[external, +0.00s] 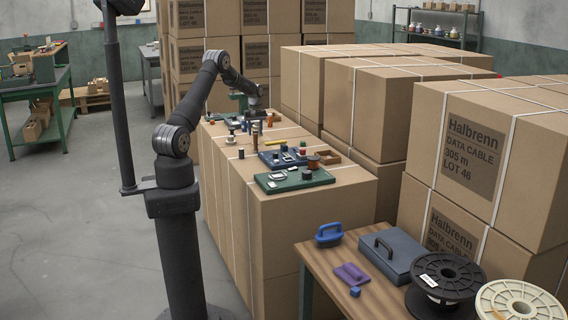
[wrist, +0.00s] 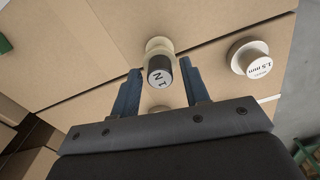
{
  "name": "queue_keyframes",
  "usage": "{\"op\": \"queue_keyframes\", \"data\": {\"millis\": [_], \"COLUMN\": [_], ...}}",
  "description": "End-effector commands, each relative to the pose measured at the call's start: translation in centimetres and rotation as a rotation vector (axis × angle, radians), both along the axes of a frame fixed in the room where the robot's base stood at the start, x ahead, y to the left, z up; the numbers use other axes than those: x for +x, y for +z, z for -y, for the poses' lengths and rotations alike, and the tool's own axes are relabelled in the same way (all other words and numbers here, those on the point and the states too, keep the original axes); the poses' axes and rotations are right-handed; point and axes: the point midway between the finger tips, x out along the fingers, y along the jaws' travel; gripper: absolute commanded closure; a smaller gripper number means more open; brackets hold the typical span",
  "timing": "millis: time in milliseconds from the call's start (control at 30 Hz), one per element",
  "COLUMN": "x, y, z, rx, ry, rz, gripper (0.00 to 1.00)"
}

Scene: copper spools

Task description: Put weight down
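In the wrist view, a small cylinder with a dark side and a pale end marked with letters (wrist: 159,76) stands between the fingertips of my gripper (wrist: 160,68). Visible gaps separate it from both blue fingers, so the gripper is open. A wider cream piece (wrist: 158,45) shows right behind the cylinder; I cannot tell whether they are joined. No thing is clearly marked as the weight, and this cylinder may be it. In the external view my gripper (external: 256,110) is low over the far end of the carton stack; its fingers are too small to read there.
A white spool marked 1.5 mm (wrist: 250,58) stands right of my gripper in the wrist view. On the cartons nearer the external camera lie a green tray (external: 268,186), a blue tray (external: 270,160) and a brown open box (external: 328,156). Tall cartons (external: 376,100) rise to the right.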

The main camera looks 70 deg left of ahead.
Motion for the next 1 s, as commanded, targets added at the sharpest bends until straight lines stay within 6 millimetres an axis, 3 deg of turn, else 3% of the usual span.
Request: {"op": "queue_keyframes", "data": {"millis": [300, 433, 800, 1000], "x": [0.0, 0.0, 0.1, 0.0], "y": [0.1, 1.2, 8.9, 11.6], "z": [0.0, 0.0, 0.0, 0.0], "rx": [0.0, 0.001, 0.002, 0.0], "ry": [0.0, 0.0, 0.0, 0.0], "rz": [0.0, 0.001, 0.002, 0.001], "gripper": [0.54, 0.54, 0.54, 0.54]}}
